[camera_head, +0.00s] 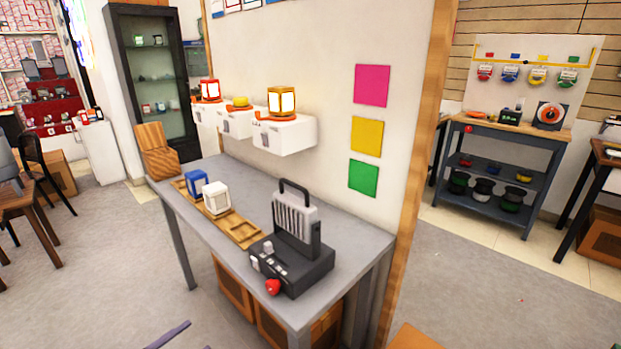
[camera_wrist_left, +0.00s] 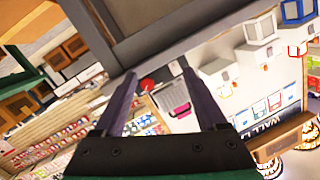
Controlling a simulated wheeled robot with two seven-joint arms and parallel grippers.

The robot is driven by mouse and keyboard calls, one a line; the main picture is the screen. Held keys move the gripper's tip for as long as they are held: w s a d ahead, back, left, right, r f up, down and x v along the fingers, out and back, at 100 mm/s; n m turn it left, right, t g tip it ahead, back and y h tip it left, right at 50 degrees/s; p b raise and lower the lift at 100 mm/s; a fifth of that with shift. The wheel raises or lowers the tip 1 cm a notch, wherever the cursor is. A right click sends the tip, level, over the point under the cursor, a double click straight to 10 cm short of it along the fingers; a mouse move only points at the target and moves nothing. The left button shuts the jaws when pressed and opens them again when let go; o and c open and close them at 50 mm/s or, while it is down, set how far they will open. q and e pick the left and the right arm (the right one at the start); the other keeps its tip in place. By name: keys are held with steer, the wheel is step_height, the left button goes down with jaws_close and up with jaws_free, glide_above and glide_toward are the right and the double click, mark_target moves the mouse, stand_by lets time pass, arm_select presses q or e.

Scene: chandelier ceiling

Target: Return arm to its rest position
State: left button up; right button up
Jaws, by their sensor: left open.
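My left gripper (camera_wrist_left: 158,82) is open in the left wrist view, its two purple-grey fingers apart with nothing held between them. In the head view only the tips of the left gripper (camera_head: 188,335) show at the bottom edge, in front of the grey table (camera_head: 350,228) and apart from it. The wrist view is steeply tilted, and a large dark-edged surface (camera_wrist_left: 150,20) fills its top. My right gripper is in neither view.
The table holds a black device (camera_head: 300,268) with a grey upright and red knob, and a wooden tray (camera_head: 243,232) with blue and white cubes. White wall boxes with lanterns (camera_head: 281,102) hang above. Open floor (camera_head: 100,270) lies left of the table.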

arm_select(q)
steer(key=s+a+f+n+g+y+p, duration=0.25)
steer(key=s+a+f+y, duration=0.2)
steer(key=f, duration=0.55)
steer(key=s+a+f+n+g+y+p, duration=0.1)
steer(key=s+a+f+n+g+y, duration=0.2)
steer(key=a+f, duration=0.5)
steer(key=s+d+f+n+g+p, duration=0.1)
steer(key=s+d+f+g, duration=0.1)
steer(key=s+d+f, duration=0.3)
steer(key=s+d+f+g+p, duration=0.1)
steer(key=s+d+f+g, duration=0.2)
steer(key=s, duration=0.8)
steer(key=s+d+f+n+g+p, duration=0.1)
steer(key=s+d+f+g, duration=0.2)
steer(key=s+d+f, duration=0.4)
step_height(320, 180, down, 3)
steer(key=shift+s+d+f+n, duration=0.1)
steer(key=shift+s+d+n, duration=0.3)
steer(key=shift+s, duration=0.1)
steer(key=shift+y, duration=0.25)
